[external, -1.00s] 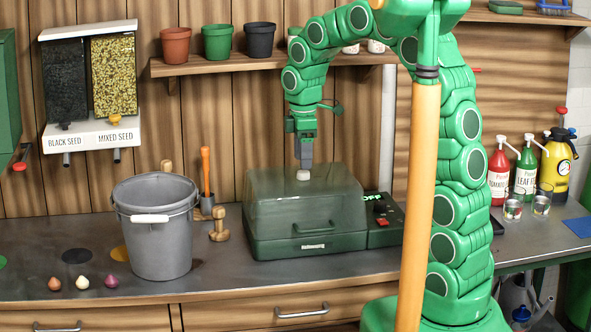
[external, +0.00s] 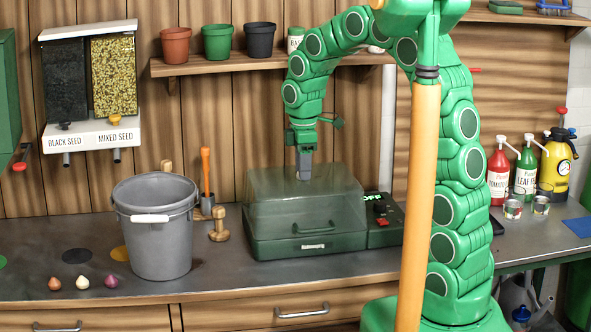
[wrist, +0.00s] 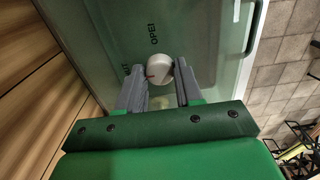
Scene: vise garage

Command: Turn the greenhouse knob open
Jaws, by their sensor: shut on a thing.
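The greenhouse is a green box with a clear lid (external: 340,205) on the bench. Its round white knob (wrist: 160,69) sits on top of the lid, with a red mark pointing to the left in the wrist view. Lettering reading "OPE" and a partly hidden last letter is printed beyond the knob; another label at its left is mostly covered. My gripper (external: 304,177) points down onto the lid top. In the wrist view its grey fingers stand on both sides of the knob, shut on it. In the external view the fingers hide the knob.
A red-buttoned control box (external: 383,218) adjoins the greenhouse at the right. A grey bucket (external: 155,240) and a wooden-handled tool (external: 219,226) stand at its left. A shelf with pots (external: 217,41) hangs behind my arm.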

